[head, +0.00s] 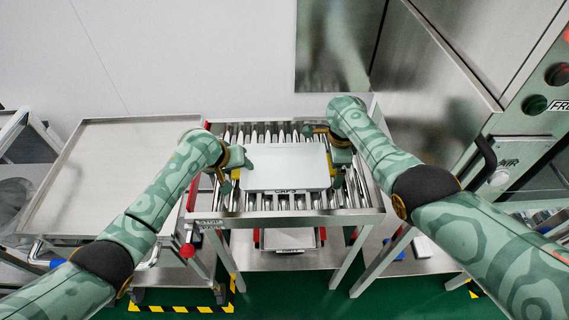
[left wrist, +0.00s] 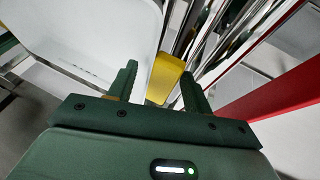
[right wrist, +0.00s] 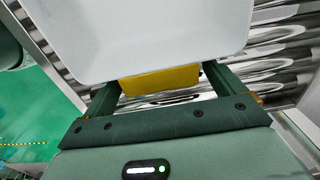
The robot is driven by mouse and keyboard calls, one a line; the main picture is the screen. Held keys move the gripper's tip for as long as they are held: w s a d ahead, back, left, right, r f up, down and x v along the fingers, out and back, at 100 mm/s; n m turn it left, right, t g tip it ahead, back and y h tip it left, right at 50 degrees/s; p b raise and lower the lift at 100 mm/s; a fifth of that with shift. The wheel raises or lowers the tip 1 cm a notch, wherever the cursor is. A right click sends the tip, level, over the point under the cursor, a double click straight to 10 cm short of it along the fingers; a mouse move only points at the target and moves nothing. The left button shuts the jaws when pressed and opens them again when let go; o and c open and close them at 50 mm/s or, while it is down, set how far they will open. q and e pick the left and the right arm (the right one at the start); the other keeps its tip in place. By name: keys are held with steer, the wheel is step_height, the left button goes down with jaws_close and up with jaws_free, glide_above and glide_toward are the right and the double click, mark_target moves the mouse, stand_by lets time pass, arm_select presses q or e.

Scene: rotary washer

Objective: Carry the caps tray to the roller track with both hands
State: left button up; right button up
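The white caps tray (head: 287,165), marked CAPS on its front wall, is over the metal rollers of the roller track (head: 282,203) and looks level. Its yellow handles show in the left wrist view (left wrist: 165,76) and the right wrist view (right wrist: 160,80). My left gripper (head: 238,168) is at the tray's left end, fingers apart, with the yellow handle ahead of and between the fingertips. My right gripper (head: 335,168) is at the right end, fingers spread wide, the handle between their tips with gaps at the sides. I cannot tell whether the tray's underside fully touches the rollers.
A bare steel table (head: 110,165) stands to the left of the track. A steel machine with a black handle (head: 486,155) and buttons stands at the right. A lower shelf under the track holds another tray (head: 289,240). A red ball knob (head: 187,250) is at the track's front left.

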arm_select(q)
steer(key=shift+a, duration=0.1)
arm_select(e)
steer(key=shift+a, duration=0.1)
arm_select(q)
steer(key=shift+s+a+r, duration=0.1)
steer(key=shift+s+r, duration=0.05)
steer(key=shift+r, duration=0.3)
arm_select(e)
steer(key=shift+a+r, duration=0.1)
steer(key=shift+r, duration=0.45)
arm_select(q)
steer(key=v, duration=1.1)
arm_select(e)
step_height(320, 180, up, 11)
steer(key=shift+f, duration=0.1)
